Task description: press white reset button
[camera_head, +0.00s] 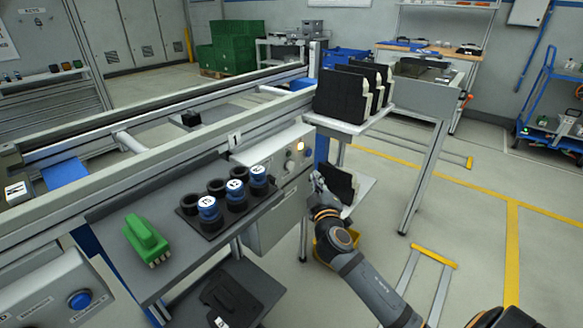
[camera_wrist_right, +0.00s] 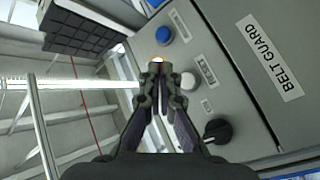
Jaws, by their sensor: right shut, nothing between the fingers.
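The white reset button (camera_wrist_right: 188,80) sits on a grey control box (camera_wrist_right: 235,100) in the right wrist view, beside a label that appears to read RESET. My right gripper (camera_wrist_right: 160,73) is shut and empty, its fingertips just left of the white button in that view. I cannot tell whether they touch the panel. In the head view my right gripper (camera_head: 319,182) is by the right end of the control box (camera_head: 285,205). My left gripper is not in view.
A blue button (camera_wrist_right: 163,35) and a black knob (camera_wrist_right: 217,130) share the panel. An amber lamp shows behind my fingertips. A rack of black parts (camera_head: 347,95) stands behind my right gripper. A green part (camera_head: 146,240) and blue-topped cylinders (camera_head: 236,190) lie on the shelf.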

